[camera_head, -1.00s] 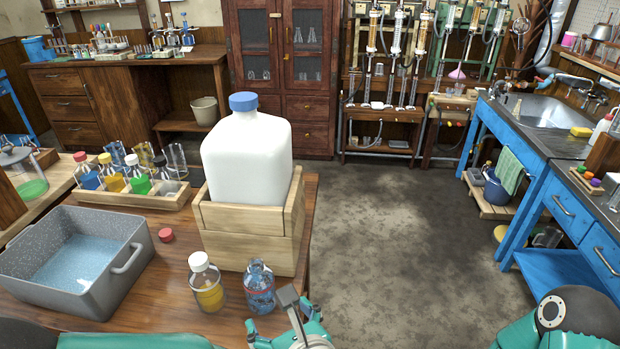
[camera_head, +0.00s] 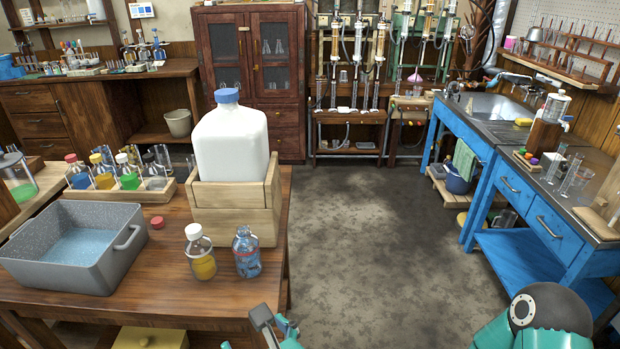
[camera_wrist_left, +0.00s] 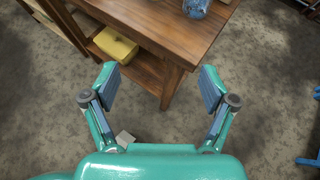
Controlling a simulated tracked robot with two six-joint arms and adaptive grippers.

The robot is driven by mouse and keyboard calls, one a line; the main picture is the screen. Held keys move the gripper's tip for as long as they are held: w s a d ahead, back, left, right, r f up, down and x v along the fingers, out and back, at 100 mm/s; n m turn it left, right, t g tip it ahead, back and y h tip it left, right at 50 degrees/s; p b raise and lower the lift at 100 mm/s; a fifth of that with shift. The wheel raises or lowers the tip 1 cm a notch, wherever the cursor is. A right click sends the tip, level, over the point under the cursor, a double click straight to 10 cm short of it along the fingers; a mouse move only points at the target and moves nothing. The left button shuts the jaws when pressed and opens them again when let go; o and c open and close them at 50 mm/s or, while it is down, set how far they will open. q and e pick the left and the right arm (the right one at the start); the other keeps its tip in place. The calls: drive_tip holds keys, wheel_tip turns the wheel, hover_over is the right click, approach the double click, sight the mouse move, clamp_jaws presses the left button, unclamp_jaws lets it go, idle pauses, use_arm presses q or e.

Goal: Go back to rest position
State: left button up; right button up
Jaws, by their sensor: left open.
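My left gripper (camera_head: 268,332) shows at the bottom edge of the head view, in front of the wooden table (camera_head: 130,300) and only partly in frame. In the left wrist view my left gripper (camera_wrist_left: 158,82) is open and empty, its two fingers spread wide over the floor near the table's corner (camera_wrist_left: 185,55). A teal link of my right arm (camera_head: 545,320) shows at the bottom right. My right gripper is out of view.
On the table stand a white jug (camera_head: 232,140) in a wooden crate (camera_head: 230,208), a yellow bottle (camera_head: 199,255), a blue bottle (camera_head: 246,255) and a grey basin (camera_head: 75,265). A blue sink bench (camera_head: 555,225) is at right. Open floor (camera_head: 380,250) lies between.

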use_arm(q)
drive_tip(key=s+a+f+n+g+h+p, duration=0.1)
drive_tip(key=s+f+n+g+h+p, duration=0.15)
drive_tip(key=s+f+n+g, duration=0.6)
drive_tip(key=s+f+n+g+h+p, duration=0.2)
drive_tip(key=s+f+n+g+h, duration=0.3)
drive_tip(key=f, duration=0.7)
drive_tip(key=w+a+f+n+t+h+p, duration=0.3)
drive_tip(key=f+n, duration=0.3)
drive_tip(key=n, duration=1.2)
drive_tip(key=shift+a+f+t, duration=0.15)
drive_tip(key=shift+f+t, duration=0.1)
drive_tip(key=shift+t, duration=0.2)
use_arm(e)
wheel_tip(320, 180, up, 8)
drive_tip(key=shift+s+a+f, duration=0.15)
drive_tip(key=shift+s+f, duration=0.05)
drive_tip(key=shift+f, duration=0.05)
